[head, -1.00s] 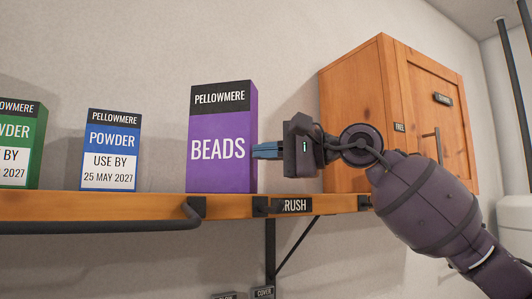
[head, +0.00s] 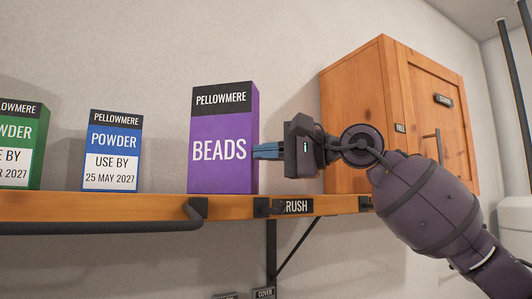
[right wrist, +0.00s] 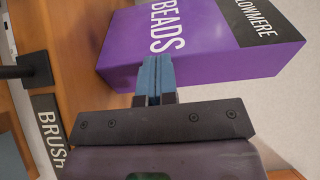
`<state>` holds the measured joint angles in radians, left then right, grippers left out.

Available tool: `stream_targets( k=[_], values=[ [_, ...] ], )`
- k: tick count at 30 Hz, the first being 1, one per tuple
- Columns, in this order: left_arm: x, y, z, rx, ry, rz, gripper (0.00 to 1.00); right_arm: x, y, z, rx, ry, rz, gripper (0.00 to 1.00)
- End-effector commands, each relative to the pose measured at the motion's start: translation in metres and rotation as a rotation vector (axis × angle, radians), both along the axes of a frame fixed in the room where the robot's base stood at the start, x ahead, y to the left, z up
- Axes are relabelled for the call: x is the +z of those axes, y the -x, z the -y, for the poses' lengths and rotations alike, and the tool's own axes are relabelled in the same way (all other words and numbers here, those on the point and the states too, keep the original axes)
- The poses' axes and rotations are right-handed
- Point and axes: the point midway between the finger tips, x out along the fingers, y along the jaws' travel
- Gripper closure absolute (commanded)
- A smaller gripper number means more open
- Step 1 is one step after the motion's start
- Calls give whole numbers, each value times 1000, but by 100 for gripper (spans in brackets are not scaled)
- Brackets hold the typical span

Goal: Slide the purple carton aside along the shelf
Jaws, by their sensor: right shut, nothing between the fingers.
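The purple carton (head: 222,150), marked PELLOWMERE BEADS, stands upright on the wooden shelf (head: 90,207). My right gripper (head: 256,151) is to the right of the carton, with its blue fingers shut and nothing between them. The fingertips are at the carton's right side, touching it or very nearly so. In the right wrist view the closed fingers (right wrist: 155,75) reach the side of the purple carton (right wrist: 210,45). My left gripper is in no view.
A blue and white powder carton (head: 112,150) stands left of the purple one, with a gap between. A green powder carton (head: 22,145) is farther left. A wooden cabinet (head: 360,110) is behind my right arm. A dark rail (head: 100,227) runs along the shelf front.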

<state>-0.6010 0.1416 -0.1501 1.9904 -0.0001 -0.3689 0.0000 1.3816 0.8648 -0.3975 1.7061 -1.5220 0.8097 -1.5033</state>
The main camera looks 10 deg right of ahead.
Motion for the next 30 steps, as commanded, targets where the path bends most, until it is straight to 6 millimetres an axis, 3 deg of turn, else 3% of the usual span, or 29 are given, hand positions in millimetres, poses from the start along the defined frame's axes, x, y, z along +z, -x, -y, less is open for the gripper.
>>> stream_targets(
  k=[5,21,30],
  values=[
    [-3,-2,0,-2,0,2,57,-1,4,11,-3,0,1,100],
    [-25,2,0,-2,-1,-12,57,-2,42,87,-2,1,0,100],
    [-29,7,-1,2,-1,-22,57,0,48,97,0,0,0,100]
  ],
)
